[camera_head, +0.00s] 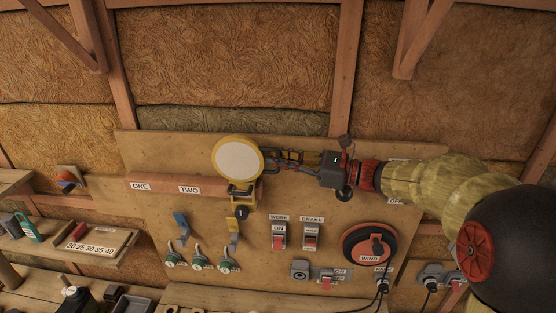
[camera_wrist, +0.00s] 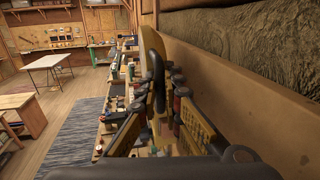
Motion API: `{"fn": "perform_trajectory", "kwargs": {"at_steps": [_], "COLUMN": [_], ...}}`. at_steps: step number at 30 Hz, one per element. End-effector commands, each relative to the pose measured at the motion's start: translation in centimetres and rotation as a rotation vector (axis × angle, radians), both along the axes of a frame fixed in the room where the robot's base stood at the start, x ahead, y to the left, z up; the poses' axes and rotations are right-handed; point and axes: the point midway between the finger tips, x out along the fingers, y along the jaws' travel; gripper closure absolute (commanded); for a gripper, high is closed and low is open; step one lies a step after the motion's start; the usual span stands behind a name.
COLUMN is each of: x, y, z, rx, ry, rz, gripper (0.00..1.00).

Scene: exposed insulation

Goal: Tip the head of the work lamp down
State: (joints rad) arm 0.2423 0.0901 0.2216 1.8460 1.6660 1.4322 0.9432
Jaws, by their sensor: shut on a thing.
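The work lamp's head (camera_head: 238,157) is a round white disc with a yellow rim, in front of the wooden board. Its face points out toward the head camera. It sits on a yellow bracket (camera_head: 241,195). My gripper (camera_head: 270,159) comes in from the right and is shut at the right edge of the lamp head. In the wrist view a dark curved piece (camera_wrist: 153,60) stands between the fingers of my gripper (camera_wrist: 163,98); which part of the lamp it is, I cannot tell.
Below are blue and yellow levers, green-based valves (camera_head: 200,263), red switches (camera_head: 279,236) and a large red-and-black dial (camera_head: 370,245). A wooden ledge labelled ONE and TWO (camera_head: 160,187) runs left of the lamp. Shelves with tools (camera_head: 75,240) are at far left.

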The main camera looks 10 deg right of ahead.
Motion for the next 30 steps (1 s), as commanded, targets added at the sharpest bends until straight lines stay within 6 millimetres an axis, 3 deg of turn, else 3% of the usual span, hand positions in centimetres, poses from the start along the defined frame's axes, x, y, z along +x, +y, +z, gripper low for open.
{"fn": "perform_trajectory", "kwargs": {"at_steps": [8,30], "x": [-0.9,-4.6], "y": [0.1,0.9], "z": [-0.6,-3.6], "rx": [-0.021,-0.136], "ry": [-0.114,-0.699], "rz": [-0.001,-0.001], "gripper": [1.00,1.00]}}
